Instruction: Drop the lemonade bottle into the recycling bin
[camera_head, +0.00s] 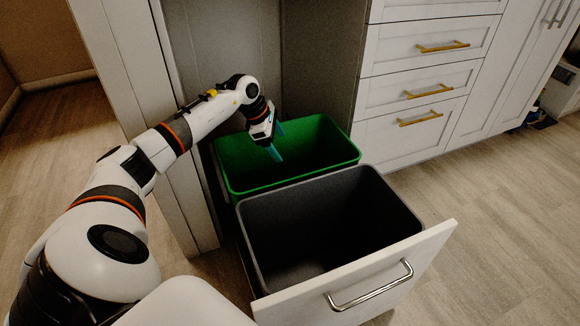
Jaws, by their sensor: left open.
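My left gripper (278,141) hangs over the green bin (297,184), near the middle of its opening, with its teal fingers apart and pointing down. I see nothing between the fingers. The green bin stands in a pulled-out drawer, behind a dark grey bin (338,283). No label shows which bin is for recycling. The lemonade bottle is not visible; the deep inside of the green bin is dark and partly hidden by its front wall and my gripper. My right gripper is not in view.
The white drawer front (360,285) with a metal handle sticks out toward me. White cabinets (418,80) with brass handles stand to the right. A pale upright panel (135,70) stands left of the bins, close to my left arm.

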